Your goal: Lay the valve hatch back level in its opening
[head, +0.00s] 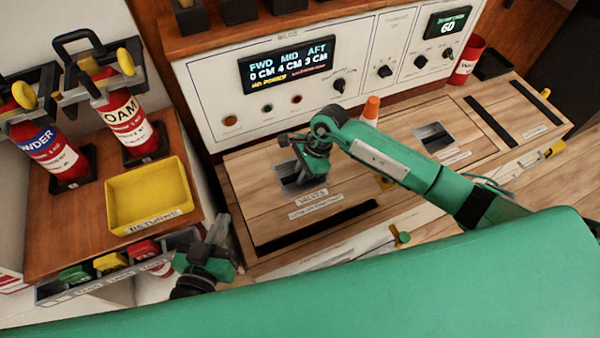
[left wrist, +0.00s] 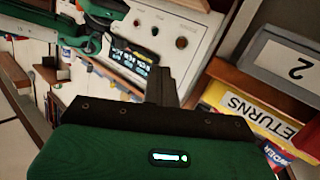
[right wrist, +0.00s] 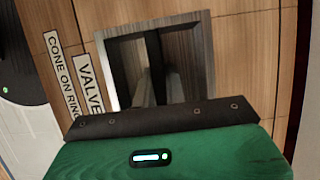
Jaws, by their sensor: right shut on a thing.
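The valve hatch (head: 335,190) is a wooden panel with a VALVES label and a grey recessed pull, below the control panel. It looks roughly level in the head view, but I cannot tell whether it sits flush. My right gripper (head: 302,160) reaches down into the grey recess and is shut on the pull there. In the right wrist view the recess (right wrist: 185,50) surrounds my fingers, and the bar itself is mostly hidden. My left gripper (head: 218,232) is away to the left, beside the yellow tray, and appears shut and empty in the left wrist view (left wrist: 160,85).
An orange cone (head: 371,110) stands behind my right forearm. A yellow returns tray (head: 150,215) and red extinguishers (head: 125,120) are at left. The control panel (head: 215,90) rises behind the hatch. Another recess (head: 433,135) lies to the right, with a red cup (head: 467,65) beyond.

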